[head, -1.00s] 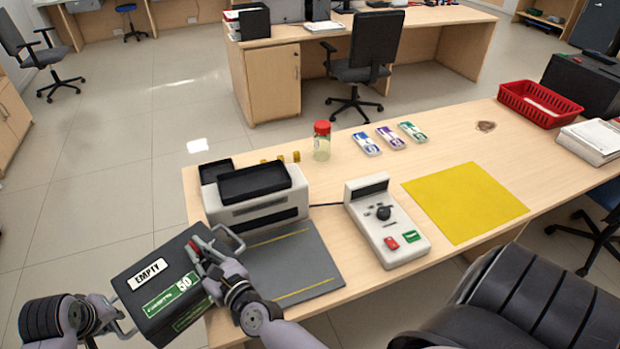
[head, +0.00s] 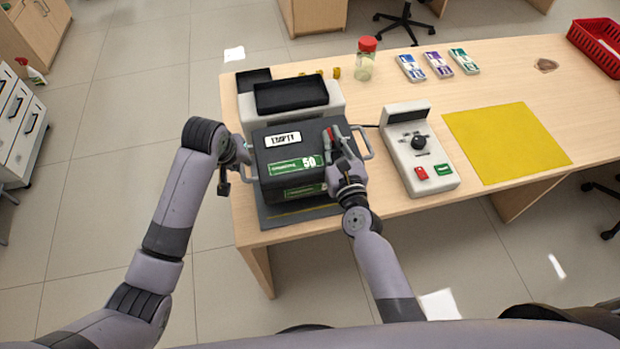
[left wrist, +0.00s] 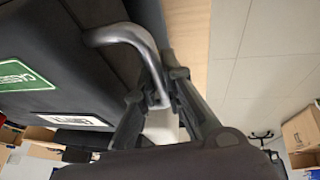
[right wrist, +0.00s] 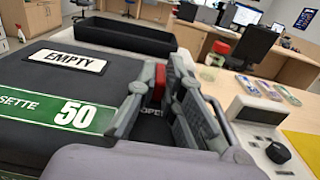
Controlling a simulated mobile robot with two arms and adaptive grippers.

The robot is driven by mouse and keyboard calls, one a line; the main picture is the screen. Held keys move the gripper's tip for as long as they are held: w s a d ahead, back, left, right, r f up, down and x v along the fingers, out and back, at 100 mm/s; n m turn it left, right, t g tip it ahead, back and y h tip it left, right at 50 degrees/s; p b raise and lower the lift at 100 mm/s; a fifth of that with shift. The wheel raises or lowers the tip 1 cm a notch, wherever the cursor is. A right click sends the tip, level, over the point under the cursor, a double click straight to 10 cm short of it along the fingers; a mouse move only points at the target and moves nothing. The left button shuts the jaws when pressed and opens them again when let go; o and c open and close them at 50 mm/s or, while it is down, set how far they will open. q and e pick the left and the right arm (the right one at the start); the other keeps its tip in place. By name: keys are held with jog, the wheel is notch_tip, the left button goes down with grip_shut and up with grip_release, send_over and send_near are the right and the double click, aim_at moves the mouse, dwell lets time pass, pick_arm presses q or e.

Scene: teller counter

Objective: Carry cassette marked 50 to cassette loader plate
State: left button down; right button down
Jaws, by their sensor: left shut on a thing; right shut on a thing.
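The cassette marked 50 (head: 290,170), a dark box with a white EMPTY label and a green band, is over the grey loader plate (head: 268,222) in front of the counting machine. Only the plate's front and left edges show; I cannot tell whether the box touches it. My left gripper (head: 243,155) is shut on the left metal handle, seen in the left wrist view (left wrist: 135,42). My right gripper (head: 335,148) is shut on the red latch on the box's top, seen in the right wrist view (right wrist: 160,82). The right handle (head: 364,142) is free.
The machine (head: 318,98) with black trays stands behind the cassette. A control box (head: 420,150) with red and green buttons is close on the right. A yellow mat (head: 508,142), a red-lidded jar (head: 366,60) and banknote bundles (head: 438,64) lie further off.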

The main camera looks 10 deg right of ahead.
pick_arm(q)
jog(key=shift+f, duration=0.25)
pick_arm(e)
jog(key=shift+w, duration=0.1)
